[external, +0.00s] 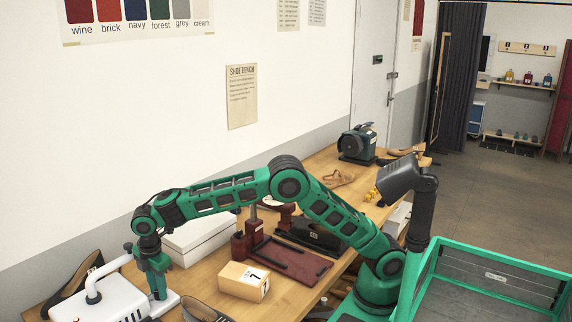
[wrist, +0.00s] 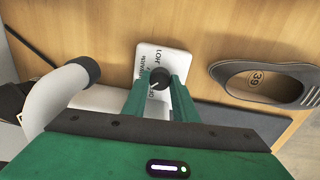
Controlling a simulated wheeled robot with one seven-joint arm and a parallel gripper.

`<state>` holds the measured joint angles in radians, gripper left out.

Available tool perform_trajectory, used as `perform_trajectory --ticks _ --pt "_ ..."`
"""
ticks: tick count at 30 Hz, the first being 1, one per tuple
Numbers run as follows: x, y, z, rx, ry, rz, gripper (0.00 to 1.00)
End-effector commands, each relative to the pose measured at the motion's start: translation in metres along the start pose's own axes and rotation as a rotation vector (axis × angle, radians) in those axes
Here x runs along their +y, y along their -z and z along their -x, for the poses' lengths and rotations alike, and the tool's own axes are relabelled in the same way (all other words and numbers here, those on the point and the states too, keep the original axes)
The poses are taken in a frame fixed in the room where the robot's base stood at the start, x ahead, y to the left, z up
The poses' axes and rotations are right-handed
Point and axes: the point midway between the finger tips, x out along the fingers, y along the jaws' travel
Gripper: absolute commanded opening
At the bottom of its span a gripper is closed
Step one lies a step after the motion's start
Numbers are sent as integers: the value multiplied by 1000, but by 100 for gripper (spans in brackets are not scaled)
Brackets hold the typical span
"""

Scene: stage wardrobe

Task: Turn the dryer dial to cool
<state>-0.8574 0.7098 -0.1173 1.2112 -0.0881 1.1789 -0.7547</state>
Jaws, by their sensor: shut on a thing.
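The dryer (external: 100,303) is a white box with a bent white pipe at the lower left of the external view; its pipe (wrist: 48,106) fills the left of the wrist view. A white dial plate (wrist: 175,58) carries lettering; "HOT" reads at its upper side, other words are partly covered. The round black dial (wrist: 158,76) sits on the plate with a small pale mark toward its lower side; its exact setting is hard to read. My gripper (wrist: 158,92) points down with its green fingers on either side of the dial, shut on it. In the external view my gripper (external: 157,286) hides the dial.
A shoe with a "39" insole (wrist: 262,82) lies right of the plate. On the wooden bench (external: 285,292) are a cardboard box marked 7 (external: 244,282), a dark red tray (external: 290,262) and a white box (external: 201,241). A dark machine (external: 358,144) stands farther back.

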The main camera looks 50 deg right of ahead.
Motion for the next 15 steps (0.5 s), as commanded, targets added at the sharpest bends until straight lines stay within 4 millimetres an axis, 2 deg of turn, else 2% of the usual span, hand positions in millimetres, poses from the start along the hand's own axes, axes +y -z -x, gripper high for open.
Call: perform_trajectory --ticks 6,15 --pt "4 2 3 3 -10 -158 3" --pt "5 2 3 -4 -10 -288 3"
